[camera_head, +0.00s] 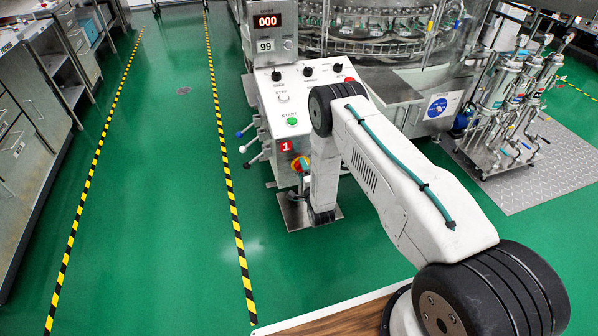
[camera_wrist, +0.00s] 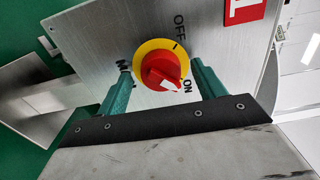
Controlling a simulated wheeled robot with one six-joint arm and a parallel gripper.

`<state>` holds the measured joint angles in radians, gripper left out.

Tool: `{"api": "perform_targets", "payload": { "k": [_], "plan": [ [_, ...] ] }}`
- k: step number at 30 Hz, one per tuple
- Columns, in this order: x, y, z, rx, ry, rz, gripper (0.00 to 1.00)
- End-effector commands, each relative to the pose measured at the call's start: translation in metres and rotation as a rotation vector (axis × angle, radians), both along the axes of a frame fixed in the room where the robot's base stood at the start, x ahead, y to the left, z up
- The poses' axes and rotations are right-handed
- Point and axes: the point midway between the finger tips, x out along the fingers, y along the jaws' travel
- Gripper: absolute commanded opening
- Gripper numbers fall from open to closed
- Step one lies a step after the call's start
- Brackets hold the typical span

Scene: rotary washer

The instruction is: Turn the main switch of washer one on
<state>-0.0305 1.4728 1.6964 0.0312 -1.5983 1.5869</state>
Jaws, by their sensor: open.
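The main switch is a red knob on a yellow disc, low on the control box marked 1. It shows at the centre of the wrist view (camera_wrist: 161,70) and partly behind my arm in the head view (camera_head: 298,164). In the wrist view, OFF is printed above right of it and ON below right. The knob's white mark lies on its lower side, towards ON; its exact setting is hard to tell. My gripper (camera_wrist: 161,72) is open, its green fingers on either side of the switch. Whether they touch it is unclear. In the head view my arm hides most of the gripper.
The control box (camera_head: 270,105) bears several black knobs, a green start button (camera_head: 292,121) and levers (camera_head: 248,145) on its left side. The washer (camera_head: 380,40) stands behind. A cart with cylinders (camera_head: 510,110) stands right. Green floor is clear to the left, up to the cabinets (camera_head: 35,120).

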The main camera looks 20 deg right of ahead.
Motion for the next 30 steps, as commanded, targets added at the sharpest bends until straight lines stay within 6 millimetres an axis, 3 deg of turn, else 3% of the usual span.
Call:
{"api": "perform_targets", "payload": {
  "k": [12,30],
  "plan": [
    [-0.064,0.001,0.0,0.0,0.001,0.001,0.69],
    [-0.07,0.001,0.0,-0.002,-0.001,0.001,0.69]
  ]
}}
